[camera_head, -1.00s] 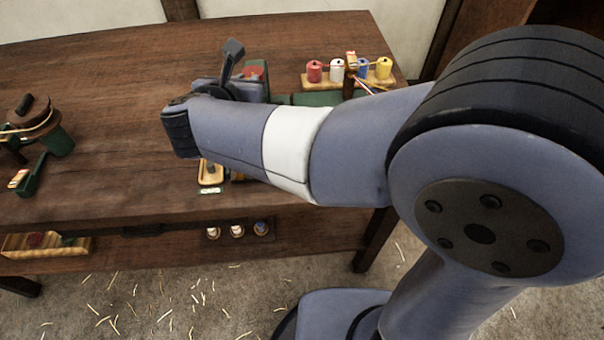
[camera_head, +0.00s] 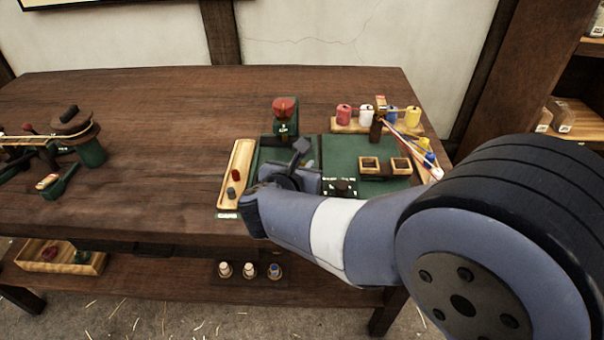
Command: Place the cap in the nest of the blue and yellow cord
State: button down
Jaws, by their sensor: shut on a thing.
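My gripper (camera_head: 303,152) is over the left part of a green board (camera_head: 335,150). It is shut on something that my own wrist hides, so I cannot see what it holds. A long wooden tray (camera_head: 242,155) left of the board holds a red cap (camera_head: 236,175) and a dark grey cap (camera_head: 231,192). Two square wooden nests, a left one (camera_head: 369,165) and a right one (camera_head: 401,165), sit on the board to the right of my gripper. Which cords belong to which nest is too small to tell.
Red, white, blue and yellow spools (camera_head: 343,115) stand on a rack behind the nests. Cords run from a post (camera_head: 377,125) towards the right. A red-topped green device (camera_head: 284,113) stands behind my gripper.

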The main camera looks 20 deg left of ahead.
jog(key=shift+f, duration=0.6)
jog(key=shift+f, duration=0.1)
jog(key=shift+f+b, duration=0.3)
jog(key=shift+b, duration=0.25)
jog(key=shift+f+b, duration=0.25)
jog(key=shift+b, duration=0.1)
jog(key=c, duration=1.4)
grip_release()
jog(key=shift+o, duration=0.2)
jog(key=shift+r, duration=0.2)
jog(key=shift+r+p, duration=0.65)
jog(key=shift+p, duration=0.4)
jog(key=v, duration=1.2)
jog(key=shift+p, duration=0.3)
jog(key=shift+f, duration=0.15)
